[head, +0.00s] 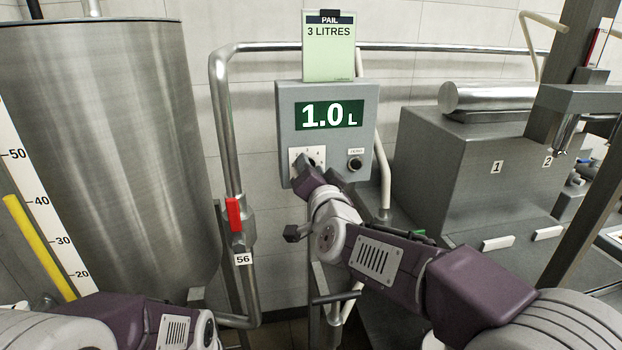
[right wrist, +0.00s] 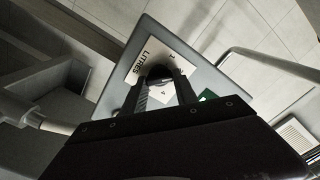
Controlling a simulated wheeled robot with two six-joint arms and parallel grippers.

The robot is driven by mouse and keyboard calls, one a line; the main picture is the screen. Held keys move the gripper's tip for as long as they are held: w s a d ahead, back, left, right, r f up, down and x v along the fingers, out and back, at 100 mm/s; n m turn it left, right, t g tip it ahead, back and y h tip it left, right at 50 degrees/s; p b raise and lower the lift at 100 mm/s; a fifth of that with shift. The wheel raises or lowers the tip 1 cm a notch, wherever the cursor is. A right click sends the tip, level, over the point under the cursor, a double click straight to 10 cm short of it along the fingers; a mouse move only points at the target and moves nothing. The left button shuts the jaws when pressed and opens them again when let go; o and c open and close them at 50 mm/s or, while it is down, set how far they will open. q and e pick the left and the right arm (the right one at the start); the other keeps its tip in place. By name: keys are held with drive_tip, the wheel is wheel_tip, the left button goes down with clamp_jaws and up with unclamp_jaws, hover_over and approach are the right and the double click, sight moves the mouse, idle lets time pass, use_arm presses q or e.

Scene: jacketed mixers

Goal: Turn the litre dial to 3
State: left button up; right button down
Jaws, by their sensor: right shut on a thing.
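A grey control box (head: 365,118) hangs on the pipe frame in the middle of the head view. Its green display (head: 329,114) reads 1.0 L. The litre dial sits on a white plate (head: 294,155) at the lower left of the box; my right gripper (head: 313,172) covers most of it. In the right wrist view the fingers are shut on the dark litre dial (right wrist: 160,72), and the plate (right wrist: 146,56) shows the word LITRES. The dial's pointer is hidden. A green card (head: 330,62) above the box reads PAIL 3 LITRES. My left gripper is not visible; only part of its arm shows at lower left.
A black knob (head: 355,163) sits right of the dial on the same box. A pipe with a red-handled valve (head: 234,214) stands to the left, beside a big steel tank (head: 110,140). A grey machine (head: 450,170) stands to the right.

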drive_tip(key=shift+f+m+b, duration=0.2)
drive_tip(key=shift+m+b, duration=2.35)
drive_tip(key=shift+m, duration=1.95)
drive_tip(key=c, duration=1)
unclamp_jaws()
drive_tip(key=shift+o, duration=0.2)
